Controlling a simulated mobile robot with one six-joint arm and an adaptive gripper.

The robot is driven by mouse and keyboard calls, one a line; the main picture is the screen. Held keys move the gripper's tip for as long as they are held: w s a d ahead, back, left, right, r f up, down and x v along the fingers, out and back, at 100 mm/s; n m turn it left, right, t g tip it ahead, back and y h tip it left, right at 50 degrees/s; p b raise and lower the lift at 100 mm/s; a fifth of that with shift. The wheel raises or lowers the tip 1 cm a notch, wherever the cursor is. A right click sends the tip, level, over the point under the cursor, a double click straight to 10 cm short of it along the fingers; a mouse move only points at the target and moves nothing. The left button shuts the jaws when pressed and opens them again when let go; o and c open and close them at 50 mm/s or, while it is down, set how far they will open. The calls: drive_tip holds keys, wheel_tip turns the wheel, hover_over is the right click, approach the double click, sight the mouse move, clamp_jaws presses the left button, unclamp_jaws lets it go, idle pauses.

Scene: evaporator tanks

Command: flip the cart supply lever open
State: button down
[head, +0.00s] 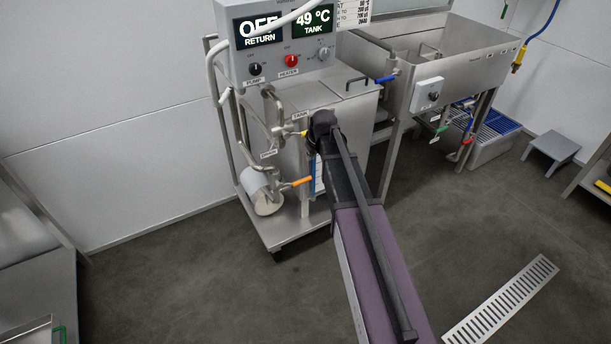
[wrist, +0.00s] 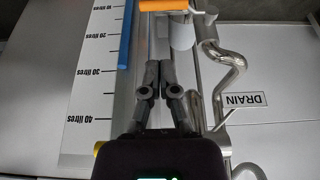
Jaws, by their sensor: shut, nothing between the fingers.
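The cart (head: 336,100) carries several valve levers, and I cannot read which one is marked supply. An orange lever (head: 301,182) sticks out low on its pipework. A yellow lever (head: 299,133) sits higher, by the TANK label (head: 300,115). A blue lever (head: 387,79) is at the right, by the sink. In the wrist view my gripper (wrist: 159,68) is shut and empty. It is in front of the tank's litre scale (wrist: 90,75), with the orange lever (wrist: 163,5) beyond its fingertips and apart from them. My arm hides the gripper in the head view.
A DRAIN label (wrist: 245,99) and bent pipe (wrist: 236,65) lie right of the fingers in the wrist view. A blue level column (wrist: 126,35) is at their left. A sink (head: 470,55) stands right of the cart, with a floor drain (head: 500,300) in open floor.

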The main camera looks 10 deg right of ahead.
drive_tip(key=shift+f, duration=0.15)
drive_tip(key=b, duration=1)
hover_over(304, 181)
wheel_tip(304, 181, down, 10)
drive_tip(key=shift+d+f+b, duration=0.1)
drive_tip(key=shift+f+b, duration=1.35)
drive_tip(key=shift+b, duration=0.2)
drive_tip(key=shift+f, duration=0.1)
